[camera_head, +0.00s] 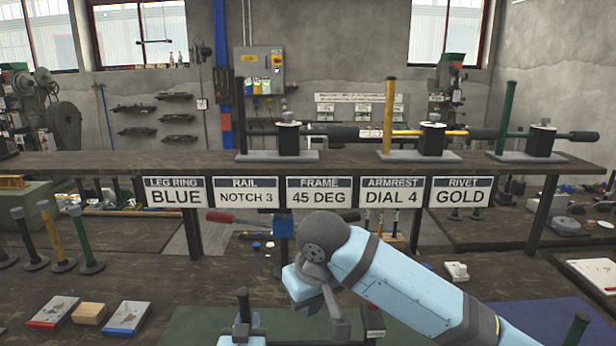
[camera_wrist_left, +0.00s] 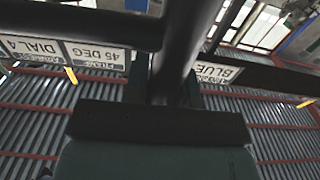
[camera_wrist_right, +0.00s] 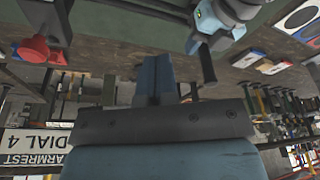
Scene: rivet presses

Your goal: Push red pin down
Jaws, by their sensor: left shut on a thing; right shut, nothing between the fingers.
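A red rounded part (camera_wrist_right: 35,50) shows at the upper left of the right wrist view; I cannot tell whether it is the pin's head. A red-tipped dark bar (camera_head: 222,216) shows below the signs in the head view. My right gripper (camera_wrist_right: 153,72) is shut and empty, its blue-grey fingers together, apart from the red part in the picture. My light blue right arm crosses the head view and hides the area behind it. My left gripper (camera_wrist_left: 165,85) is shut on a dark rod (camera_wrist_left: 178,45).
A shelf (camera_head: 90,165) carries several dark presses and posts, with label signs (camera_head: 333,192) hanging from it. Loose posts (camera_head: 60,240) stand at the left of the bench. Coloured trays (camera_head: 128,317) and a wooden block (camera_head: 90,314) lie at the front left.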

